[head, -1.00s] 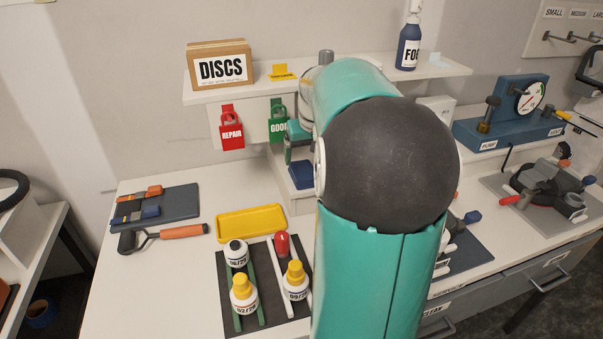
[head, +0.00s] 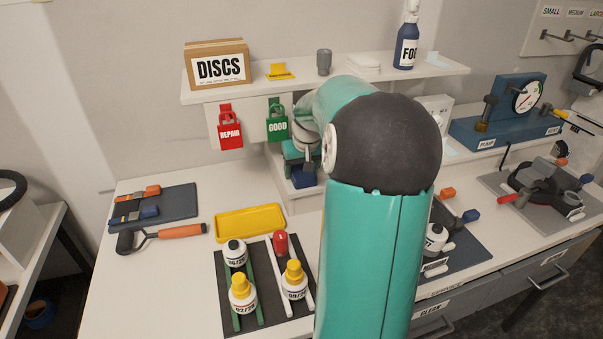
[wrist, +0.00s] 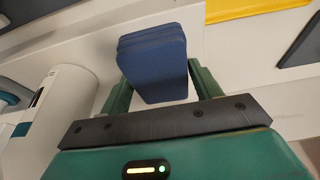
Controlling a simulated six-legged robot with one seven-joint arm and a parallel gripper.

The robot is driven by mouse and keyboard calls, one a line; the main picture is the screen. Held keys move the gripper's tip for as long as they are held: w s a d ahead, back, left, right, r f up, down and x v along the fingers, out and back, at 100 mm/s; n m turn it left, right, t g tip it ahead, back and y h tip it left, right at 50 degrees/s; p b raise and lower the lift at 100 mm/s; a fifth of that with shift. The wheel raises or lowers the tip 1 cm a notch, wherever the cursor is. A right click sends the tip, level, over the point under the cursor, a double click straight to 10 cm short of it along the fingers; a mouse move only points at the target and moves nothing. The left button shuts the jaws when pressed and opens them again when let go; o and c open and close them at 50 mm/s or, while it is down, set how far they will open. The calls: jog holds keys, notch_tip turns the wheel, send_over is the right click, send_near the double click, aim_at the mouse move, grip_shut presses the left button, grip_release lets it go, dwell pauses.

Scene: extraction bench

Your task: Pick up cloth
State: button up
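The cloth (head: 304,179) is a dark blue folded pad on a low white ledge below the shelf, partly hidden by my gripper in the head view. In the wrist view the cloth (wrist: 153,60) shows its stacked layers between the green fingers. My gripper (wrist: 158,78) is open, one finger on each side of the cloth. A gap shows beside the right finger; whether the left finger touches the cloth I cannot tell.
A yellow tray (head: 250,222) and a dark rack with bottles (head: 239,293) stand in front of the ledge. Red REPAIR (head: 230,130) and green GOOD (head: 277,122) tags hang behind. The shelf (head: 290,91) is above. Bench room left of the rack is clear.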

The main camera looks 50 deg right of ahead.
aim_at(300, 167)
jog(key=c, duration=0.5)
jog(key=shift+r, duration=0.1)
jog(key=shift+r, duration=0.4)
notch_tip(300, 167, up, 2)
jog(key=shift+r, duration=0.2)
jog(key=s+r, duration=0.1)
jog(key=s+a+r, duration=0.1)
jog(key=r, duration=0.1)
jog(key=s+a+r, duration=0.1)
jog(key=s+r, duration=0.1)
jog(key=shift+r, duration=0.1)
jog(key=s+a+r, duration=0.4)
jog(key=s, duration=0.4)
jog(key=shift+s+a+r, duration=0.15)
jog(key=shift+a+r, duration=0.1)
jog(key=shift+a, duration=0.05)
